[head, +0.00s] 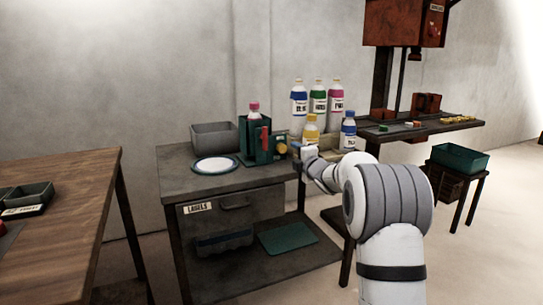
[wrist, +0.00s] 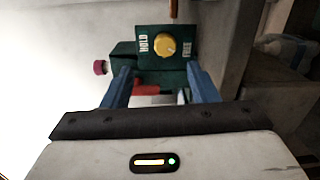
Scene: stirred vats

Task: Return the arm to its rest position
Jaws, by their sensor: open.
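My arm (head: 385,215) reaches from the lower right to the grey table. My gripper (head: 297,156) is at the right side of a green holder (head: 257,148), close to its yellow knob (head: 281,148). In the wrist view the two blue fingers of my gripper (wrist: 161,76) stand apart with nothing held between them. The yellow knob (wrist: 173,47) is just beyond the fingertips, on a green panel marked HOLD and FREE. A bottle with a pink cap (head: 254,107) stands in the holder; the cap also shows in the wrist view (wrist: 100,67).
Several bottles (head: 319,97) stand behind my gripper on a shelf. A grey bin (head: 214,136) and a white plate (head: 215,165) are on the table's left. A red press (head: 404,22) stands on a bench at right. A wooden table (head: 65,185) is at left, with open floor between.

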